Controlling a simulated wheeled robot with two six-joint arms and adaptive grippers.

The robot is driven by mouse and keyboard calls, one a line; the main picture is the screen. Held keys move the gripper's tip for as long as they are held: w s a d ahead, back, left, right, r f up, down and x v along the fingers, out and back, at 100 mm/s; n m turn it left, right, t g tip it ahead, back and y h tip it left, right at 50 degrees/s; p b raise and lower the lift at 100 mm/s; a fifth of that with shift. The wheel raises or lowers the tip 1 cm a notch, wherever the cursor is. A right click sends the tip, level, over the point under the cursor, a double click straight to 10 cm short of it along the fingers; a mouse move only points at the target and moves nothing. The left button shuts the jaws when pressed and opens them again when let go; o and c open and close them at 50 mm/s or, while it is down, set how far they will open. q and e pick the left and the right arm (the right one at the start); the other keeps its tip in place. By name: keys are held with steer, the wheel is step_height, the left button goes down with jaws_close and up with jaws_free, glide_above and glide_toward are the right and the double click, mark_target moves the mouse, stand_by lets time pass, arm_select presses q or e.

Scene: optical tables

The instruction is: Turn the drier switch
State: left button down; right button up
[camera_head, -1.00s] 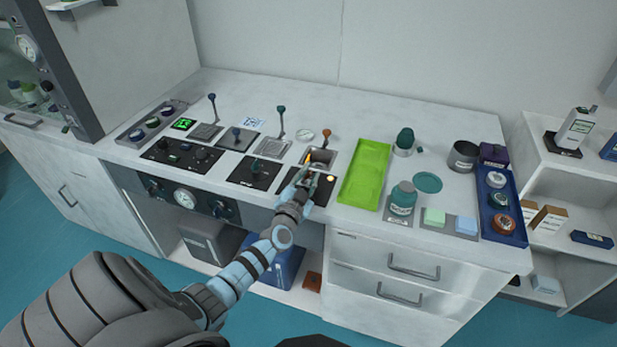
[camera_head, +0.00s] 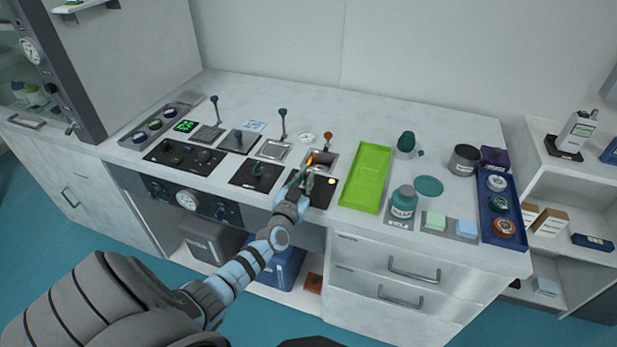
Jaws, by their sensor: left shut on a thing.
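A black panel (camera_head: 321,197) with a small glowing orange light sits near the front edge of the worktop, left of the green tray. My left gripper (camera_head: 303,179) reaches over this panel from the front. It is shut on the switch on the panel, which its fingers mostly hide. I cannot read the panel's label or the switch's exact angle. My right gripper is not in view.
Right behind the gripper is a square recess (camera_head: 328,159) with an orange-knobbed lever. To the left is another black panel with a knob (camera_head: 257,174). The green tray (camera_head: 366,178) lies close on the right, with a teal bottle (camera_head: 403,203) beyond it.

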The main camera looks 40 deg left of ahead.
arm_select(q)
steer(key=n, duration=0.2)
steer(key=a+n, duration=0.1)
steer(key=shift+s+a+f+n, duration=0.1)
steer(key=shift+s+n, duration=0.15)
steer(key=shift+n, duration=0.05)
steer(key=shift+s+a+f+n+b, duration=0.1)
steer(key=shift+a+n, duration=0.1)
steer(key=shift+n, duration=0.55)
steer(key=shift+s+a+f+n+b, duration=0.1)
steer(key=shift+a+n+b, duration=0.1)
steer(key=shift+n, duration=0.5)
steer(key=shift+a+f+n+b, duration=0.1)
steer(key=shift+a+n, duration=0.1)
steer(key=shift+n, duration=0.55)
steer(key=c, duration=1.7)
jaws_free()
steer(key=shift+r, duration=0.15)
steer(key=shift+s, duration=0.1)
steer(key=v, duration=1.2)
